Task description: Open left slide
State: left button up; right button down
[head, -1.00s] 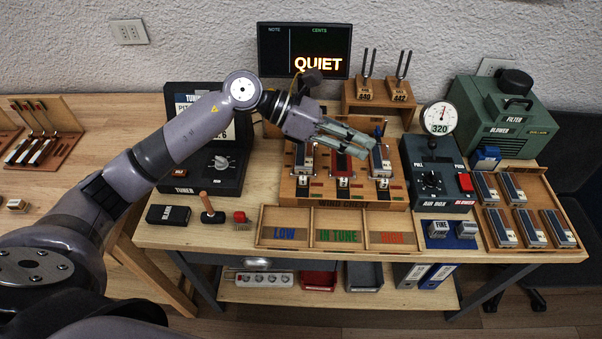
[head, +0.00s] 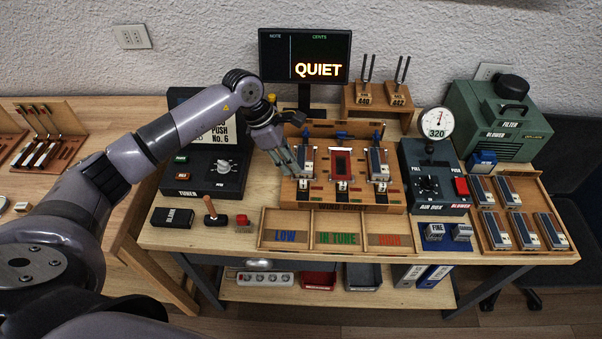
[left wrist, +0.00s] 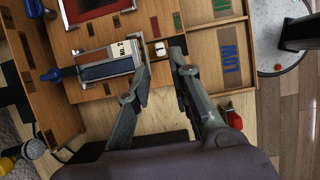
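The wooden wind chest (head: 345,200) stands mid-table, with blue handles along its back edge. The left blue handle (head: 305,134) is at the back left, partly behind my left gripper. In the left wrist view, blue knobs (left wrist: 56,75) stick out along the chest's edge. A block marked No. 2 (left wrist: 105,63) lies in its left place. My left gripper (head: 291,168) points down at the chest's left side. Its two fingers (left wrist: 158,62) are apart, close to a small white tab (left wrist: 160,48), with nothing clearly held. My right gripper is out of view.
The tuner box (head: 208,170) stands left of the chest; the air box (head: 432,180) stands right. The sorting tray (head: 340,248) lies in front, with a red-headed object (head: 242,219) to its left. The display (head: 305,57) and tuning forks (head: 368,70) stand behind.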

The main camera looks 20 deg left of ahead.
aim_at(303, 181)
pick_arm(q)
jog(key=p+x, duration=0.1)
jog(key=x, duration=0.6)
jog(key=shift+d+f+p, duration=0.1)
jog(key=shift+f+p, duration=0.1)
jog(key=shift+p, duration=0.15)
jog(key=shift+c, duration=0.4)
grip_shut()
